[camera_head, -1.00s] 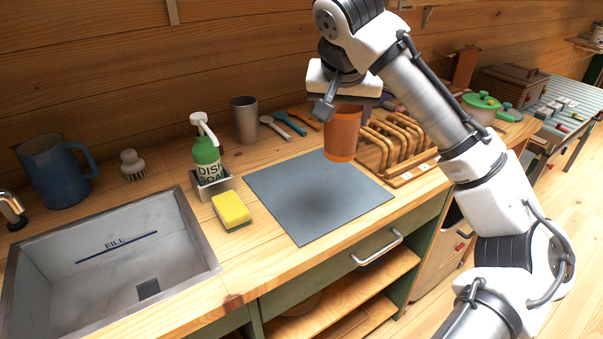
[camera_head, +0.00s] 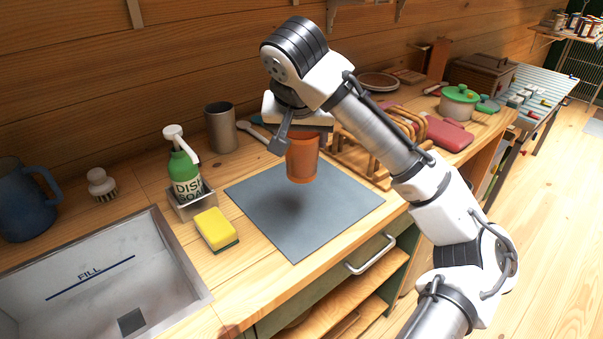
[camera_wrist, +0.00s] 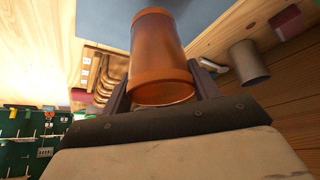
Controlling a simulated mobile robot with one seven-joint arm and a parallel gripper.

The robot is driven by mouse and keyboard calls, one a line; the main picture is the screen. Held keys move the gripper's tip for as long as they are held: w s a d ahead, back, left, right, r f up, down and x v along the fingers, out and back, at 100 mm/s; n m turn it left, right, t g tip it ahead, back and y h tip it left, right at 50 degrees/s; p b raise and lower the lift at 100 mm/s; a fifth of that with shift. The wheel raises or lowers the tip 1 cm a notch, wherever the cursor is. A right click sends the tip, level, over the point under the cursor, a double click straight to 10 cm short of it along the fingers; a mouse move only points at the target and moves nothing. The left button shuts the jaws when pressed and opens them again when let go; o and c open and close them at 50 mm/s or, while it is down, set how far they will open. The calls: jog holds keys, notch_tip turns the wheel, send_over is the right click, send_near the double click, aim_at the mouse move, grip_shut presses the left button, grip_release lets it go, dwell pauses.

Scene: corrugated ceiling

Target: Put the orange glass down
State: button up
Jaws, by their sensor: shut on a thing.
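The orange glass (camera_head: 302,160) is upright in the head view, held above the grey mat (camera_head: 262,222) with a dark shadow on the mat below it. My gripper (camera_head: 300,135) is shut on the glass near its upper end. In the wrist view the glass (camera_wrist: 160,60) sits between the two dark fingers of my gripper (camera_wrist: 163,88), and the mat (camera_wrist: 100,22) shows behind it. The glass appears clear of the mat.
A wooden rack (camera_head: 352,160) stands right of the mat. A grey metal cup (camera_head: 221,128) stands behind it. A dish soap bottle (camera_head: 186,172), a yellow sponge (camera_head: 215,228) and the sink (camera_head: 100,280) are to the left. The mat itself is bare.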

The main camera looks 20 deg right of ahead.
aim_at(302, 172)
notch_tip(302, 172, down, 9)
jog(key=shift+r+p, duration=0.2)
jog(key=shift+p, duration=0.1)
jog(key=shift+f, duration=0.1)
jog(key=o, duration=1.7)
jog(key=shift+c, duration=0.2)
jog(key=shift+r, duration=0.25)
jog(key=b+v, duration=0.1)
jog(key=v, duration=1)
jog(key=shift+s+a+r, duration=0.1)
jog(key=shift+s+r, duration=0.1)
jog(key=shift+r, duration=0.15)
